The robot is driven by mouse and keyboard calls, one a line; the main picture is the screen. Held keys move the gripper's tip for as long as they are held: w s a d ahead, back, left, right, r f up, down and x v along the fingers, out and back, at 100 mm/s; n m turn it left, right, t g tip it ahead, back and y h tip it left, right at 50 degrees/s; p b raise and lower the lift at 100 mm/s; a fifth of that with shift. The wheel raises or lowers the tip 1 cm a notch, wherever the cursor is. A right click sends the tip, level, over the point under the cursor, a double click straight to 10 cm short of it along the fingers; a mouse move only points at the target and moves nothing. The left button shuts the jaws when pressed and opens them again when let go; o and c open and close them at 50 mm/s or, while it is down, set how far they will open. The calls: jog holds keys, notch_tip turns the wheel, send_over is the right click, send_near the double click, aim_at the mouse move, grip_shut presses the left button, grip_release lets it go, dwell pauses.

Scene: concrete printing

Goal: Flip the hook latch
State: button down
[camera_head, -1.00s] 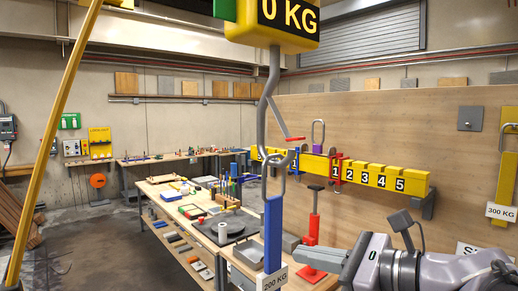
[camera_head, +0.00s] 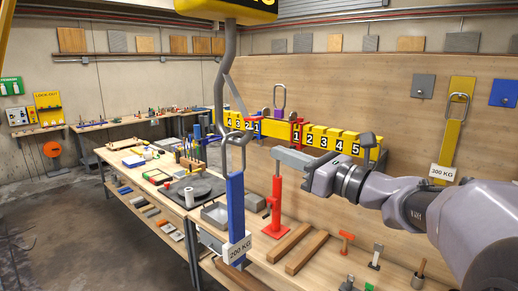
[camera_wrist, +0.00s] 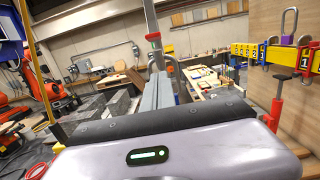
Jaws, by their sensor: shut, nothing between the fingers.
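A grey steel hook (camera_head: 218,92) hangs from a yellow scale (camera_head: 240,10) in the head view. Its slanted latch (camera_head: 236,97) reaches from the shank down toward the hook tip, with a red end (camera_head: 255,118). Whether it touches the tip is unclear. A blue weight (camera_head: 236,205) labelled 200 KG hangs from the hook by its metal loop (camera_head: 237,155). My gripper (camera_head: 283,155) is shut and empty, to the right of and slightly below the latch end, apart from it in the picture. The wrist view shows my narrow grey fingers (camera_wrist: 157,92); the latch is not clear there.
Behind the hook is a yellow numbered bar (camera_head: 325,138) with a grey shackle (camera_head: 279,97) on top. A red post (camera_head: 276,205) stands below my gripper. A workbench (camera_head: 105,158) with tools stands at the left. Wooden strips (camera_head: 306,253) lie at the bottom.

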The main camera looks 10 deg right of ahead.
aim_at(251, 126)
jog(key=w+a+r+p, duration=0.3)
jog(key=w+r, duration=0.1)
jog(key=shift+w+r, duration=0.15)
jog(key=shift+r, duration=0.1)
jog(key=shift+w+a, duration=0.1)
